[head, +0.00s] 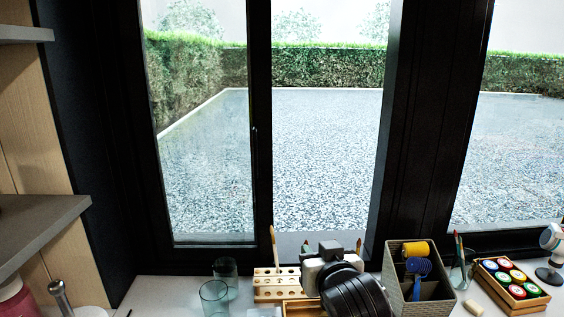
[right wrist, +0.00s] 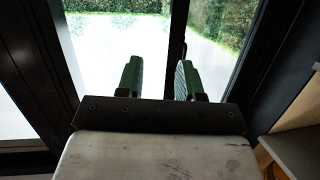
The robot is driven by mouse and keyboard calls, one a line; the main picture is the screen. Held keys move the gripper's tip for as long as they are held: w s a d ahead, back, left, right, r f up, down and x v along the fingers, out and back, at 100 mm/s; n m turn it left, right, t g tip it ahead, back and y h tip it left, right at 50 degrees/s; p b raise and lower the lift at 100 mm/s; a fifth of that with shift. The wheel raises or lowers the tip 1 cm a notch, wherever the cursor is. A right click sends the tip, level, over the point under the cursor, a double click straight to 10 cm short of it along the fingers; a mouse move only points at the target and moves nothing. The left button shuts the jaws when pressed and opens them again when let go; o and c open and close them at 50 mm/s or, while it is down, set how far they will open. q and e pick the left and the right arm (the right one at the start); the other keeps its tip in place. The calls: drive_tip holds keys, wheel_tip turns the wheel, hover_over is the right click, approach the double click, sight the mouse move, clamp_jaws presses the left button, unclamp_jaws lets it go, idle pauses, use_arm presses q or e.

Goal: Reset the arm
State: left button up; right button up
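My right gripper (head: 329,250) is above the worktop at the lower middle of the head view, seen from behind, with its pale body and black wrist. In the right wrist view, its two green fingers (right wrist: 159,80) stand apart with nothing between them, so it is open and empty. The window shows beyond the fingers. My left gripper is in neither view.
The worktop (head: 150,291) runs below the window. Near my right gripper are a wooden holed rack (head: 268,294), two glasses (head: 215,299) and a grey basket (head: 393,270). A wooden box of coloured jars (head: 532,302) is right. Shelves (head: 40,222) jut out at left.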

drive_tip(key=s+d+f+g+h, duration=0.1)
drive_tip(key=s+d+f+g, duration=0.25)
drive_tip(key=s+f, duration=0.5)
drive_tip(key=s+d+f+g+h, duration=0.1)
drive_tip(key=s+d+f+g, duration=0.3)
drive_tip(key=f, duration=0.7)
drive_tip(key=s+d+f+g, duration=0.2)
drive_tip(key=s+d+f, duration=0.15)
drive_tip(key=s, duration=0.55)
drive_tip(key=s+d+f+g, duration=0.25)
drive_tip(key=s+f, duration=0.25)
drive_tip(key=s, duration=0.5)
wheel_tip(320, 180, down, 23)
drive_tip(key=s+d+f+g+h, duration=0.1)
drive_tip(key=s+d+f+g, duration=0.1)
drive_tip(key=s+f, duration=1.4)
wheel_tip(320, 180, down, 2)
drive_tip(key=shift+s+d+f+n, duration=0.1)
drive_tip(key=shift+s+d+n, duration=0.2)
drive_tip(key=shift+d, duration=0.3)
drive_tip(key=shift+w, duration=0.2)
